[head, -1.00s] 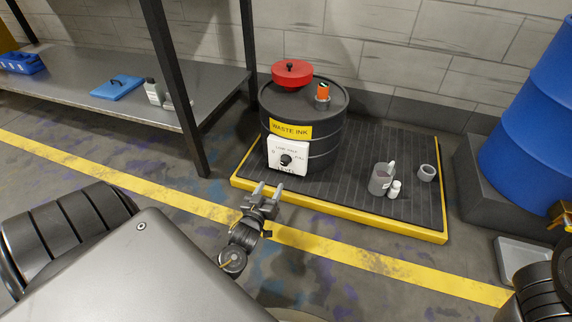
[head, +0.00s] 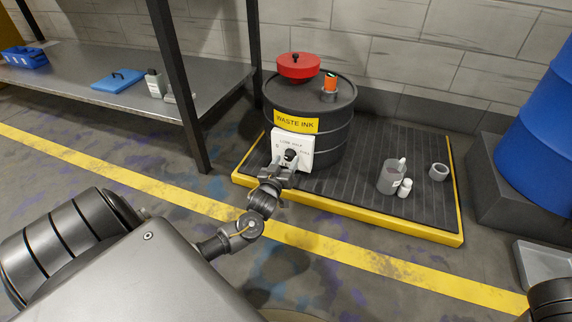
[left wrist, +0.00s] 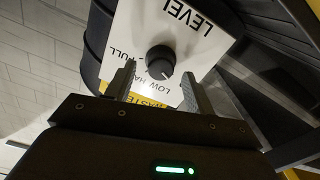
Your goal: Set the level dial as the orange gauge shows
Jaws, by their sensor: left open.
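The black level dial (head: 290,155) sits on a white plate (head: 305,148) on the front of the dark waste ink drum (head: 330,133). The plate reads LOW, HALF, FULL and LEVEL. My left gripper (head: 286,166) is at the plate, its fingers partly hiding the dial's lower area. In the left wrist view the fingers (left wrist: 156,82) are open, one on each side of the dial (left wrist: 160,60), with gaps beside it. A small light mark shows on the dial's face. The orange gauge (head: 330,84) stands on the drum's lid; its reading is too small to tell. My right gripper is out of view.
A red funnel or lid (head: 298,66) is on top of the drum. A steel shelf (head: 215,90) stands left, a blue barrel (head: 545,140) right.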

